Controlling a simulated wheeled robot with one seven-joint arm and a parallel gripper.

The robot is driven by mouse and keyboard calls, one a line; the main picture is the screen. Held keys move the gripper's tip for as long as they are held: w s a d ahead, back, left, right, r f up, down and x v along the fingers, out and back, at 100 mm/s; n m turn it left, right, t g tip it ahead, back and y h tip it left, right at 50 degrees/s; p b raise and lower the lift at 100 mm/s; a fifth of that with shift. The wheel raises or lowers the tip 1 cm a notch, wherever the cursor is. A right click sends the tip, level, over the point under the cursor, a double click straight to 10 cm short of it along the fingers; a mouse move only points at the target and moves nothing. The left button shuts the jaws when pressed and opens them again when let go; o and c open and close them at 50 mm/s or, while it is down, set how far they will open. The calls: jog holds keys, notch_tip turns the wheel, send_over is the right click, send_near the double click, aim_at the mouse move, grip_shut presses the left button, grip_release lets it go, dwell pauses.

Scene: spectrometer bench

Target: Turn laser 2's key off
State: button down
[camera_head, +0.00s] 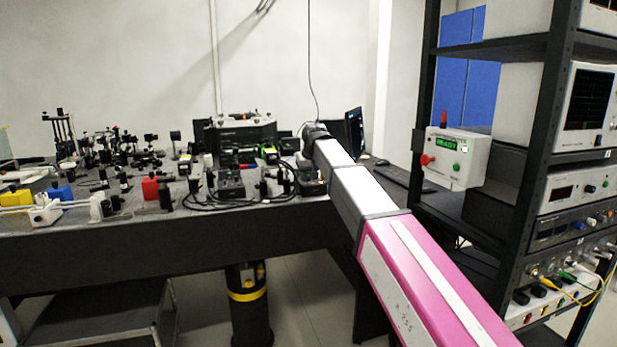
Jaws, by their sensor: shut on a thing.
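My gripper (307,160) is at the far end of my arm, over the right part of the optical table. It is small and dark here, and its fingertips are mostly hidden by my wrist. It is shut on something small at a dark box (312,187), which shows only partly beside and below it. I take this small thing to be laser 2's key, but the key itself and its angle cannot be made out. A similar dark control box (230,182) stands to the left, with cables beside it. No readable label marks either box.
The optical table (180,240) carries many small mounts, a red block (150,188) and a yellow block (16,198). A large dark instrument (240,134) stands behind. A monitor (355,130) is right of my wrist. An instrument rack (540,130) stands close at right.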

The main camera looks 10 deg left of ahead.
jog(key=shift+n, duration=0.3)
jog(key=n+g+y, duration=0.1)
jog(key=n, duration=0.2)
jog(key=shift+w+d, duration=0.1)
jog(key=n+g, duration=0.1)
jog(key=n, duration=0.4)
jog(key=shift+w+g+y, duration=0.15)
jog(key=shift+g+y, duration=0.25)
jog(key=n+g, duration=0.1)
jog(key=n, duration=0.3)
jog(key=shift+w+n+g, duration=0.2)
jog(key=shift+n+g, duration=0.1)
jog(key=shift+g, duration=0.1)
jog(key=shift+n+g, duration=0.8)
jog(key=shift+n, duration=1.5)
jog(key=c, duration=1)
grip_release()
jog(key=shift+o, duration=0.2)
